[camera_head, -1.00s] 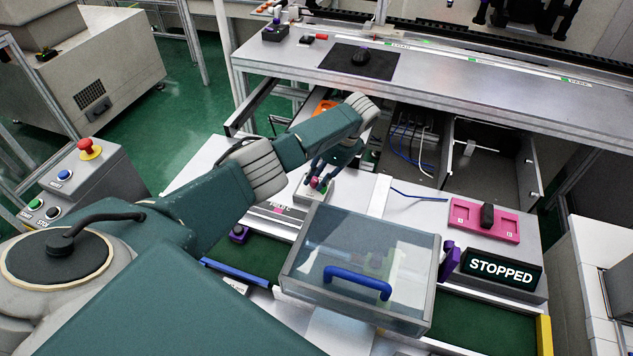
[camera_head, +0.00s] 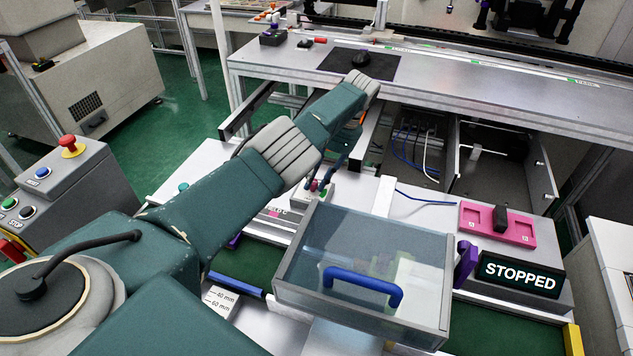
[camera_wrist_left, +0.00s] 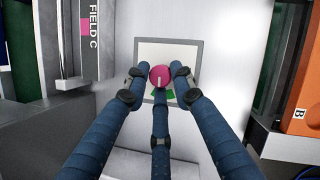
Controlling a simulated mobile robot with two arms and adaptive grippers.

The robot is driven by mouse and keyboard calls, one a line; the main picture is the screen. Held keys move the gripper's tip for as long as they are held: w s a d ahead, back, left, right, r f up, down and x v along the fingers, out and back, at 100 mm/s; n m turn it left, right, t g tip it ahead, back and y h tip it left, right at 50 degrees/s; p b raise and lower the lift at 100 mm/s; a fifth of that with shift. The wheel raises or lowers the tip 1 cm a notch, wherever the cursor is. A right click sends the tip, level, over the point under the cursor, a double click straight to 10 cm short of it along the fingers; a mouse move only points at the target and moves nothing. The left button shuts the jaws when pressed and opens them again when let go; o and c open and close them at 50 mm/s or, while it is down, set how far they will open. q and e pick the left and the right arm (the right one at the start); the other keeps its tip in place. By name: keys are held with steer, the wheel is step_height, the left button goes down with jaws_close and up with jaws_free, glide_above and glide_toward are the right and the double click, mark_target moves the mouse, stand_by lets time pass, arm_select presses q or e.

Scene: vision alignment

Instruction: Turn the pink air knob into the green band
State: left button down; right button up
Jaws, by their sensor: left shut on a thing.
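The pink air knob (camera_wrist_left: 159,76) sits on a pale square plate (camera_wrist_left: 146,55) in the left wrist view. A short white mark shows on the knob, on the side toward the green band (camera_wrist_left: 167,94). The band lies just below the knob and is partly hidden by the middle finger. My left gripper (camera_wrist_left: 161,82) is shut on the knob, with fingers at its left, right and lower sides. In the head view my left gripper (camera_head: 322,184) reaches down to the knob beside the clear-lidded box. My right gripper is not in view.
The clear-lidded box (camera_head: 362,262) with a blue handle stands close in front of the knob. A STOPPED display (camera_head: 519,274) and a pink tray (camera_head: 483,222) are at the right. An orange part marked B (camera_wrist_left: 299,100) lies at the right of the wrist view.

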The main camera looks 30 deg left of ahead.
arm_select(q)
steer(key=shift+w+a+r, duration=0.15)
steer(key=shift+a+r, duration=0.15)
steer(key=shift+a, duration=0.05)
steer(key=c, duration=1.7)
jaws_free()
steer(key=shift+c, duration=0.2)
steer(key=shift+o, duration=1)
steer(key=shift+s+f, duration=0.1)
steer(key=shift+s, duration=0.15)
steer(key=shift+w+d+r, duration=0.1)
steer(key=shift+w+r, duration=0.05)
steer(key=shift+r, duration=0.35)
steer(key=r, duration=0.7)
steer(key=shift+a, duration=0.2)
steer(key=shift+r, duration=0.95)
steer(key=shift+r, duration=0.1)
